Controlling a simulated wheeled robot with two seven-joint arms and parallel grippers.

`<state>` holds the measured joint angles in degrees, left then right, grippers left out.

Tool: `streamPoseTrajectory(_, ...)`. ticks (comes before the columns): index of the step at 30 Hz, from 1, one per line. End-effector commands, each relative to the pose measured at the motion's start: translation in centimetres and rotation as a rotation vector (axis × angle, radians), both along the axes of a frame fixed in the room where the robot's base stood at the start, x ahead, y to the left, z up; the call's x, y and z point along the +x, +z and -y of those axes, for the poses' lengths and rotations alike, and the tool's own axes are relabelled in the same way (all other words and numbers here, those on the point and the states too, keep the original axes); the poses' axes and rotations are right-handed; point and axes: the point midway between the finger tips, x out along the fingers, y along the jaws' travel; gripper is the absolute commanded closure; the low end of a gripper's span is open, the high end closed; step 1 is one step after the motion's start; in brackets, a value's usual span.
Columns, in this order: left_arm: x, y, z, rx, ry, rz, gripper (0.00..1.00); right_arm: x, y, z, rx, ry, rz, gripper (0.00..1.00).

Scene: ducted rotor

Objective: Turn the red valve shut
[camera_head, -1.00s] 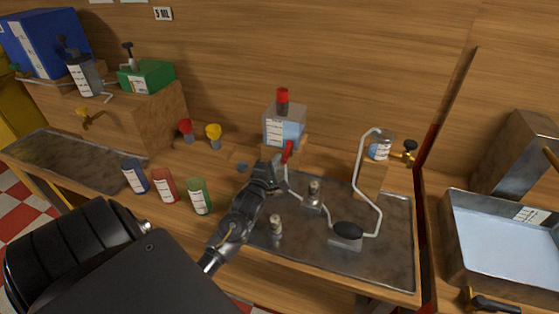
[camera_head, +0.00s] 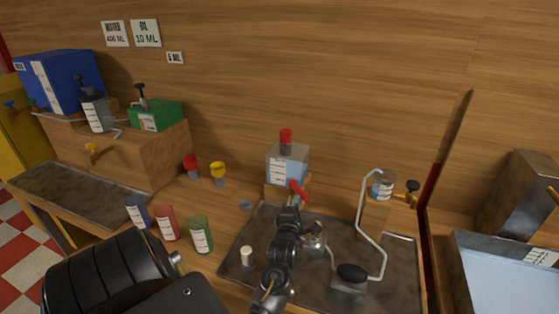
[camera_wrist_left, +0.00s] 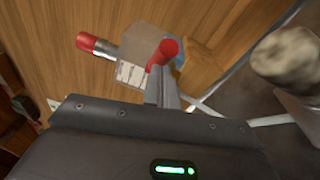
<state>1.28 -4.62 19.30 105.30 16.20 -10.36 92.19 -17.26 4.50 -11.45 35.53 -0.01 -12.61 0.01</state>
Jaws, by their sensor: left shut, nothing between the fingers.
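The red valve (camera_head: 299,190) is a small red lever at the front of a clear tank with blue liquid (camera_head: 287,165) and a red cap (camera_head: 286,136). Its lever slants down to the right in the head view. My left gripper (camera_head: 293,206) is shut and empty, its tips just below the lever. In the left wrist view the red valve (camera_wrist_left: 162,54) shows right at the ends of the shut fingers (camera_wrist_left: 160,88). I cannot tell whether they touch it. The lever's lower end is partly hidden in the wrist view. My right gripper is not in view.
Blue, red and green bottles (camera_head: 201,235) stand to the left. A small canister (camera_head: 382,185) stands right of the tank.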

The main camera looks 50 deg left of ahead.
Motion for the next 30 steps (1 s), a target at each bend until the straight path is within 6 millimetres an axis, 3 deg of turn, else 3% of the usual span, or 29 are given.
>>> streamPoseTrajectory(12,1.9,0.0,1.1,-0.001,-0.002,0.001,1.00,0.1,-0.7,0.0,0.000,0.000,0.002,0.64)
streamPoseTrajectory(30,2.3,0.0,1.2,0.000,-0.002,0.000,1.00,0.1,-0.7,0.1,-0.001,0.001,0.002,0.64)
